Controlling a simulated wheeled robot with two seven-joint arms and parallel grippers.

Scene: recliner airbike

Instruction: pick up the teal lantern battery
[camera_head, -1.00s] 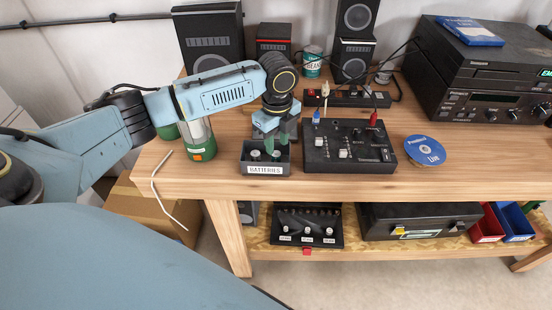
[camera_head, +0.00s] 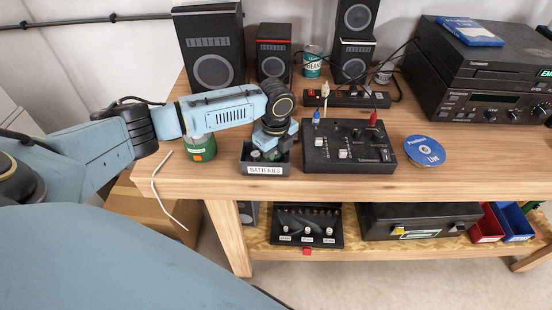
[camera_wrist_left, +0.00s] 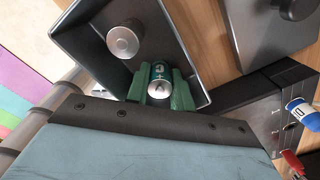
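The teal battery (camera_wrist_left: 160,80), with a silver top, stands in the black tray labelled BATTERIES (camera_head: 265,170). In the left wrist view it is between the two green fingertips of my left gripper (camera_wrist_left: 160,90), close to both. I cannot tell whether the fingers press on it. A second battery with a silver top (camera_wrist_left: 123,40) stands beside it in the same tray. In the head view my left gripper (camera_head: 268,150) points down into the tray, and its wrist hides much of the tray's inside. My right gripper is not in view.
A black mixer (camera_head: 348,147) stands close to the tray's right side. A green lantern (camera_head: 200,147) is to its left, partly behind my left arm. Speakers (camera_head: 272,52) stand behind. A blue disc (camera_head: 425,152) lies right of the mixer. The tray is near the table's front edge.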

